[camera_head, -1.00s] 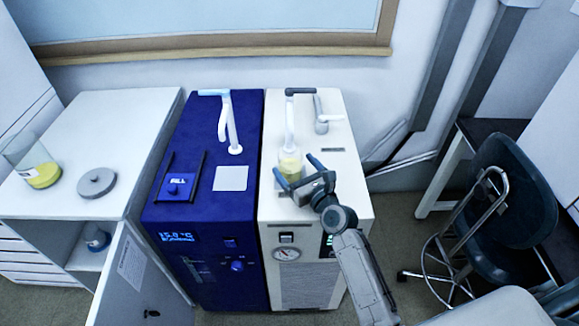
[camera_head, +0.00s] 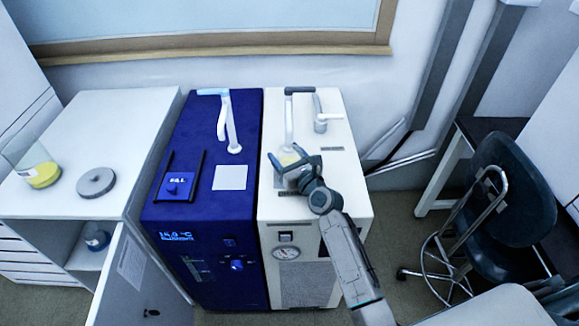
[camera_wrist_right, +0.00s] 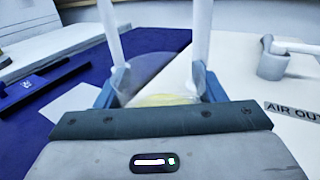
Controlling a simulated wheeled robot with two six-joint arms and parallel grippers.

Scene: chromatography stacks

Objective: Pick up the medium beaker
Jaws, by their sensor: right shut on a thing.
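The beaker with yellow contents (camera_head: 287,158) is at the top of the white machine, under its spout, and is mostly hidden by my right gripper (camera_head: 284,153) in the head view. In the right wrist view the clear round beaker (camera_wrist_right: 160,90) sits between the two blue fingers of the right gripper (camera_wrist_right: 161,80), which is shut on it. I cannot tell whether its base touches the machine top. My left gripper is not in view.
The white machine (camera_head: 335,185) has a white spout (camera_head: 289,120) right behind the beaker and a short tap (camera_head: 321,122) to its right. The blue machine (camera_head: 195,215) adjoins on the left. A larger glass beaker (camera_head: 42,172) and a grey disc (camera_head: 96,182) are on the left bench.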

